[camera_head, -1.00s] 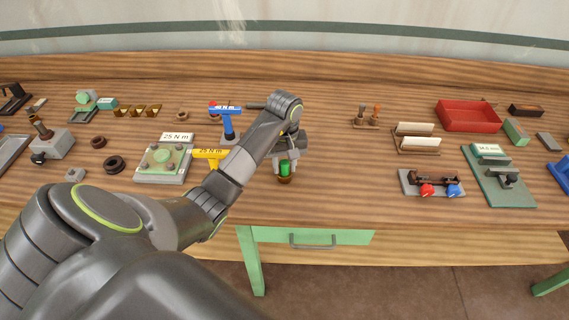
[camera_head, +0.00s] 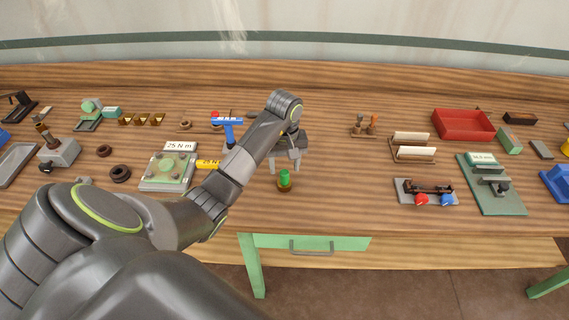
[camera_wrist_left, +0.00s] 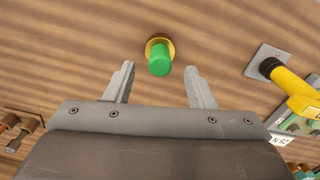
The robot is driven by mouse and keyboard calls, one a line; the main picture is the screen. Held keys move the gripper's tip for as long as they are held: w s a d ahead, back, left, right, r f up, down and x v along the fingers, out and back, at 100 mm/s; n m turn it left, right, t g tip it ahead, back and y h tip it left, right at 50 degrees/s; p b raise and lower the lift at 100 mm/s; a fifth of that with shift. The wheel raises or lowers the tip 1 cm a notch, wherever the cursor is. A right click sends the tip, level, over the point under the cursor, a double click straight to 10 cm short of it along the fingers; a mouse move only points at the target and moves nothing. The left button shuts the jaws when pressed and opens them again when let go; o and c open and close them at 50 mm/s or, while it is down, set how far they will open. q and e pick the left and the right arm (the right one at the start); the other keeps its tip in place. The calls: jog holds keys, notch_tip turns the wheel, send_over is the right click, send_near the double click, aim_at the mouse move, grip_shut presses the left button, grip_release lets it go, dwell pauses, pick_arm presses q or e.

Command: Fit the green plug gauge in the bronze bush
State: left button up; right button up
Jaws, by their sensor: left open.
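The green plug gauge (camera_head: 285,176) stands upright in the bronze bush (camera_head: 285,187) near the front edge of the bench. In the left wrist view the green plug (camera_wrist_left: 159,61) shows in front of the bush's round bronze rim (camera_wrist_left: 159,42). My left gripper (camera_head: 285,168) is open and empty, just behind and above the plug. In the left wrist view its two fingers (camera_wrist_left: 158,80) are spread wide, with the plug beyond the tips and between their lines. How deep the plug sits in the bush is hidden. My right gripper is not in view.
A yellow torque tool (camera_head: 209,163) and a blue one (camera_head: 227,130) stand left of the gripper. A green-grey plate fixture (camera_head: 168,172) is further left. On the right are a rack with white rolls (camera_head: 412,148) and a red tray (camera_head: 463,124).

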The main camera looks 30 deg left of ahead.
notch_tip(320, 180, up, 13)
jog(key=p, duration=1.2)
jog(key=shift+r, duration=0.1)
